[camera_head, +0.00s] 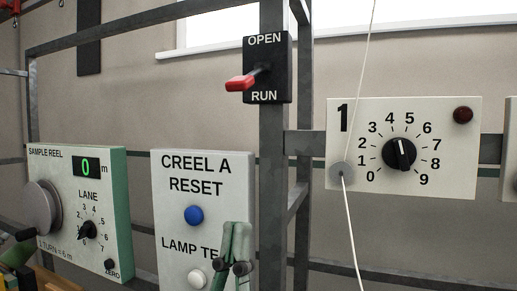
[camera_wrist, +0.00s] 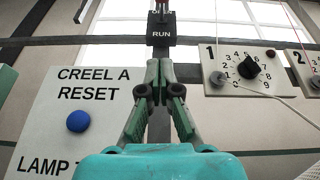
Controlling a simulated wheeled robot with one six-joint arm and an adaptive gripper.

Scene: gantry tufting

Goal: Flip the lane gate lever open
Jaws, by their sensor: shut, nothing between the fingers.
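The lane gate lever (camera_head: 240,83) has a red handle. It sticks out from a black plate (camera_head: 280,70) marked OPEN at the top and RUN at the bottom. The handle tips slightly down, its end level with the space just above RUN. My gripper (camera_head: 239,228) is shut and empty, below the lever in the head view, in front of the CREEL A panel. It also shows in the wrist view (camera_wrist: 159,64), apart from the lever.
The CREEL A RESET panel (camera_head: 240,170) has a blue button (camera_head: 194,215) and a white one. A numbered dial panel (camera_head: 440,180) stands right, with a pale cord (camera_head: 350,220) before it. The sample reel panel (camera_head: 55,170) is left. A grey post (camera_head: 272,135) carries the plate.

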